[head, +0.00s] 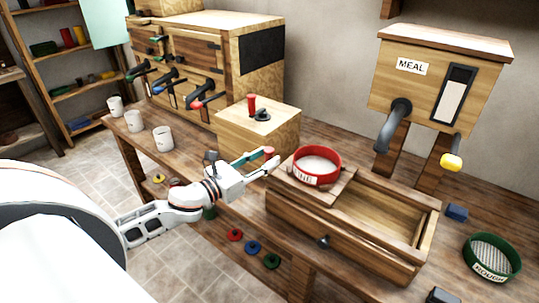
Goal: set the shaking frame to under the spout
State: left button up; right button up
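The shaking frame appears to be the wooden slide (337,187) on the left end of an open-topped wooden trough (395,250). A red-rimmed sieve (317,178) with pale mesh sits on it; its label is too small to read. The MEAL bin (436,85) stands behind on posts. Its dark curved spout (392,128) points down behind the trough, right of the sieve. My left gripper (272,157) is open with nothing visible between its fingers, just left of the red sieve and apart from it. My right gripper is not in view.
A green sieve labelled ROUGH (492,262) and a blue block (456,213) lie right of the trough. A wooden box with a red-handled lever (252,105) stands behind my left gripper. Several white cups (163,139) line the bench's left side. Colored knobs (253,247) sit below the front edge.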

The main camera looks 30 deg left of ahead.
pick_arm(q)
jog(key=shift+x, duration=1.05)
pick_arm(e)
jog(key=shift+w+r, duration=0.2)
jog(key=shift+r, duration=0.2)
pick_arm(q)
grip_shut()
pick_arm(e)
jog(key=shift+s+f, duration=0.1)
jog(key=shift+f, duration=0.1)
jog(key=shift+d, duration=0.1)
